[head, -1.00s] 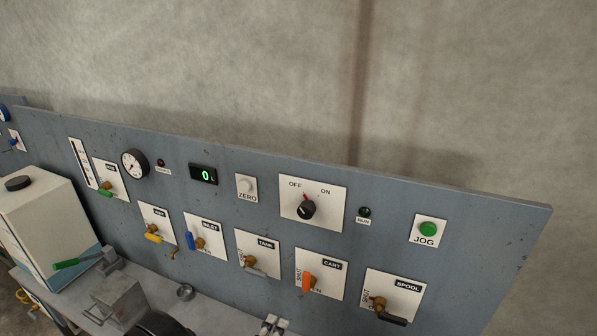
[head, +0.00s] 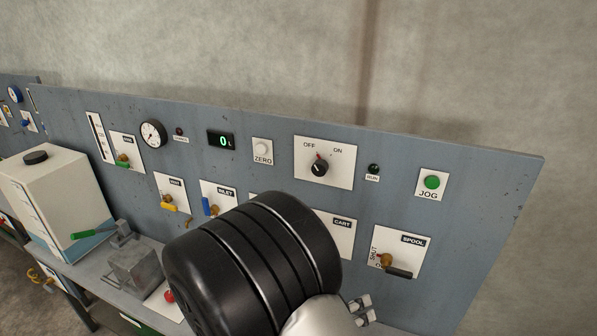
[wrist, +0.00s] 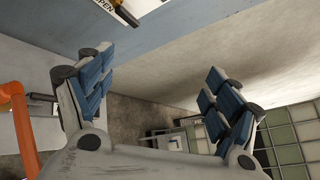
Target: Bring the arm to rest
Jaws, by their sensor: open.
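My gripper (wrist: 160,95) shows in the wrist view with its two blue-padded fingers wide apart and nothing between them. Beyond the fingers are the floor, a pale wall and the lower edge of the blue-grey panel. In the head view a black and silver part of my arm fills the lower middle, in front of the panel (head: 480,180). It hides the lower middle valves and part of the CART plate (head: 342,236).
The panel carries an OFF/ON knob (head: 319,168), a green JOG button (head: 432,182), a display (head: 221,141) reading 0 and the SPOOL valve (head: 386,260). A white tank (head: 60,205) and a grey block (head: 134,268) stand at left. An orange part (wrist: 18,125) lies close left in the wrist view.

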